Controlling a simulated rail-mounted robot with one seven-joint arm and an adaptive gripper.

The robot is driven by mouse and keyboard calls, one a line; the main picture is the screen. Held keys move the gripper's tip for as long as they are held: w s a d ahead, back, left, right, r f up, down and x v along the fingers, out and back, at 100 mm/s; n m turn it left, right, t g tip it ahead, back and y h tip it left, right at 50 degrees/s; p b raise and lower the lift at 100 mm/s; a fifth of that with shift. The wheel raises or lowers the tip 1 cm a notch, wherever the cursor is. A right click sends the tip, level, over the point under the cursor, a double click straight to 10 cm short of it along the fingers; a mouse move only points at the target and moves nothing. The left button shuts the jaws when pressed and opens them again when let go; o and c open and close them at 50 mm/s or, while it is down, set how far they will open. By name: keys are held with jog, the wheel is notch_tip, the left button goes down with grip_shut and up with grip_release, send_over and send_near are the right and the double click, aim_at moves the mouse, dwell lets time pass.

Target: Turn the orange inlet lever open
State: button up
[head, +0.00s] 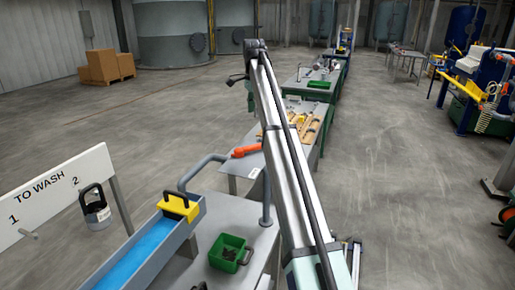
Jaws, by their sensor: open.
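The orange inlet lever (247,151) shows in the head view just left of my arm. It lies roughly level, near the end of a grey pipe (200,167). My gripper (236,80) looks like a small dark shape near the far end of my raised arm, to the left of it. It is open, appears empty, and is well apart from the lever in the picture. Its fingertips are too small to make out clearly. The lever's pivot is hard to make out.
A grey bench (215,275) holds a green bin (230,252). A blue-lined trough (140,258) carries a yellow block (179,207). A "TO WASH" board (55,190) stands left. Benches with tools (300,122) run behind my arm. The floor on the right (410,190) is clear.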

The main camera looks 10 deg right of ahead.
aim_at(255, 145)
notch_tip(255, 145, down, 15)
jog(key=p, duration=0.3)
jog(key=shift+r+p, duration=0.1)
jog(key=shift+p, duration=0.2)
jog(key=shift+d, duration=0.1)
grip_shut()
